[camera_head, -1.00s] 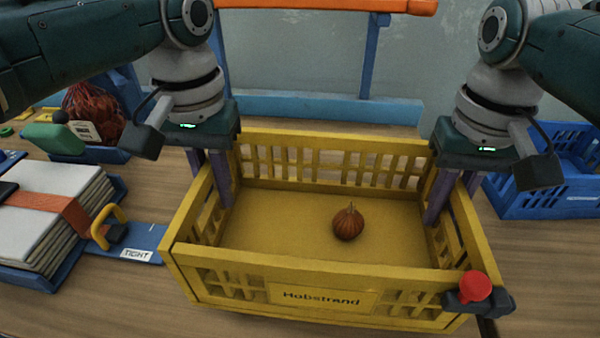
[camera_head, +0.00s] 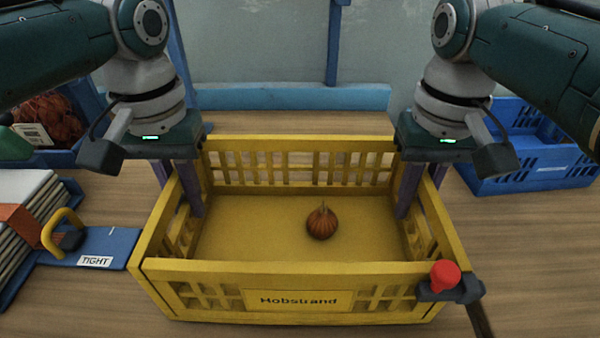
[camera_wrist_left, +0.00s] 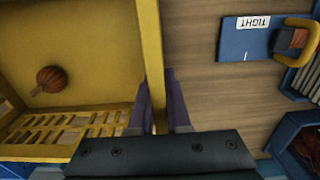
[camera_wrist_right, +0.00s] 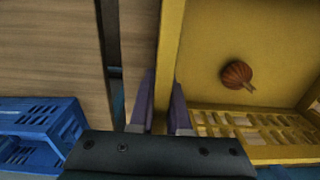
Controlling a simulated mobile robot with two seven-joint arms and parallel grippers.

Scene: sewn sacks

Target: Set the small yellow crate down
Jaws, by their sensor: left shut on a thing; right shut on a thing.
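The small yellow crate (camera_head: 300,265) is upright and level in the middle of the head view, with a "Hobstrand" label on its front. An onion-like brown bulb (camera_head: 322,222) lies on its floor. My left gripper (camera_head: 183,188) is shut on the crate's left side wall, which shows between its fingers in the left wrist view (camera_wrist_left: 158,110). My right gripper (camera_head: 417,188) is shut on the right side wall, seen likewise in the right wrist view (camera_wrist_right: 162,105). Whether the crate's underside touches the table is hidden.
A blue board marked "TIGHT" (camera_head: 110,243) with a yellow handle (camera_head: 60,232) lies left of the crate, by stacked papers (camera_head: 28,200). A blue crate (camera_head: 530,160) stands right. A red knob (camera_head: 445,273) on a dark mount overlaps the front right corner. Bare table (camera_head: 540,250) shows at right.

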